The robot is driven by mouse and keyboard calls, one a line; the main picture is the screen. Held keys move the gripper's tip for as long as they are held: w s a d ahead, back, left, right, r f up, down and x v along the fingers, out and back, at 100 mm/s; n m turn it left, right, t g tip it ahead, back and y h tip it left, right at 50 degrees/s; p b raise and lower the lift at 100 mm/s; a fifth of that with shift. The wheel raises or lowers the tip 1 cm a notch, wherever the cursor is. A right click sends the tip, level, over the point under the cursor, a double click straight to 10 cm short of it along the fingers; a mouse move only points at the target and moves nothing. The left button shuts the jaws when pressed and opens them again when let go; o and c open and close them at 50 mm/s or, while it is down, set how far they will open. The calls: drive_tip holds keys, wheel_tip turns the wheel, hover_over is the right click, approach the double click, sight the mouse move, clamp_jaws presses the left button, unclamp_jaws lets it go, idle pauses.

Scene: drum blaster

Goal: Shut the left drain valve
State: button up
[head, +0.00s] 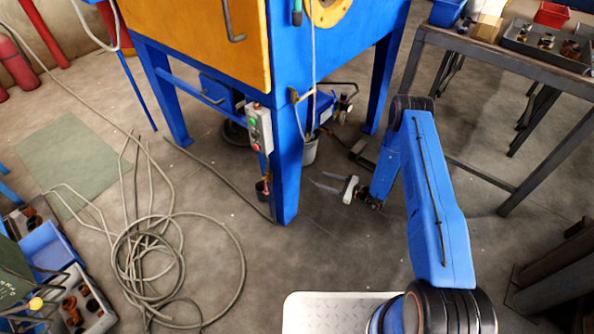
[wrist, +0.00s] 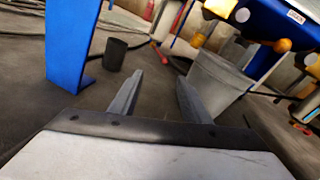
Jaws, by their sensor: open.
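My gripper (head: 319,180) is open and empty, low above the floor to the right of the blue front leg in the head view. Its two fingers (wrist: 160,78) point forward in the wrist view, with a clear gap between them. Beyond them, at the upper right, an orange ball knob (wrist: 283,45) sits on a dark lever below blue equipment. A yellow fitting (wrist: 199,40) shows above the grey bucket (wrist: 215,82). I cannot tell for certain which fitting is the left drain valve. No finger touches a fitting.
The blue front leg (head: 286,170) stands left of my gripper; it also shows in the wrist view (wrist: 70,45). A small black cup (wrist: 115,54) stands beyond it. A coiled hose (head: 150,262) lies on the floor at left. A metal table (head: 500,62) stands at right.

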drive_tip(key=shift+m+t, duration=0.4)
drive_tip(key=shift+m, duration=0.5)
drive_tip(key=x, duration=1.6)
drive_tip(key=shift+f, duration=0.15)
